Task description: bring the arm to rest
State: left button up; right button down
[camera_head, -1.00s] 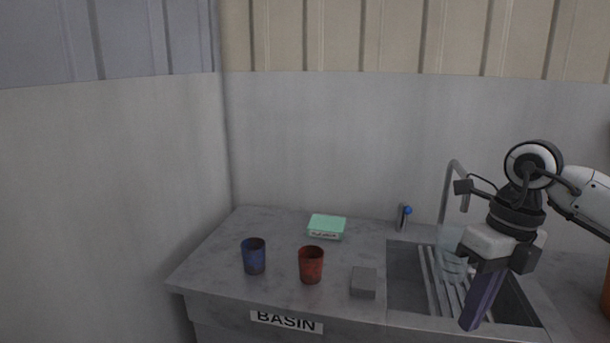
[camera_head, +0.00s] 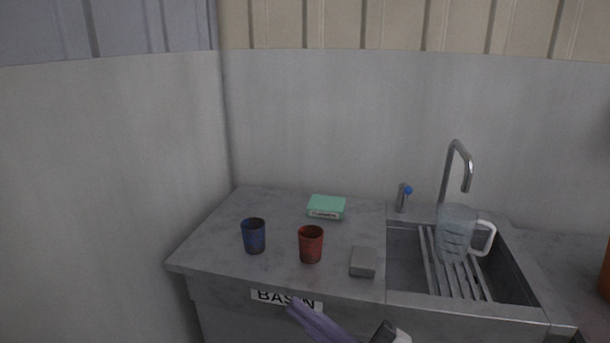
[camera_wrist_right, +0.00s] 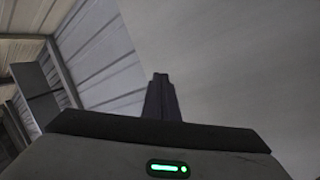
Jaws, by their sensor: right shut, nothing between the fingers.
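My right gripper (camera_head: 297,306) shows at the bottom middle of the head view, low in front of the counter's BASIN label. Its purple-grey fingers are together with nothing seen between them, pointing up and left. In the right wrist view the closed fingers (camera_wrist_right: 161,98) stand against a plain pale wall. Most of my right arm is out of the head view. My left gripper is in neither view.
On the counter (camera_head: 215,255) stand a blue cup (camera_head: 254,236), a red cup (camera_head: 311,244), a green box (camera_head: 326,207) and a grey block (camera_head: 363,262). A clear jug (camera_head: 456,232) stands on the sink's rack under the faucet (camera_head: 450,170).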

jog(key=d+f+m+t+h, duration=0.4)
jog(key=d+f+m+h, duration=0.3)
jog(key=f+m+h, duration=0.3)
jog(key=s+d+f+m+g+h, duration=0.3)
jog(key=s+d+f+m, duration=0.2)
jog(key=s+f, duration=0.4)
jog(key=s+d+f+m+g+h, duration=0.2)
jog(key=s+d+f+m+g, duration=0.2)
jog(key=s+f, duration=0.5)
notch_tip(320, 180, down, 7)
jog(key=shift+s+d+r+m+h, duration=0.15)
jog(key=shift+s+d+m+h, duration=0.2)
jog(key=shift+s+m+h, duration=0.05)
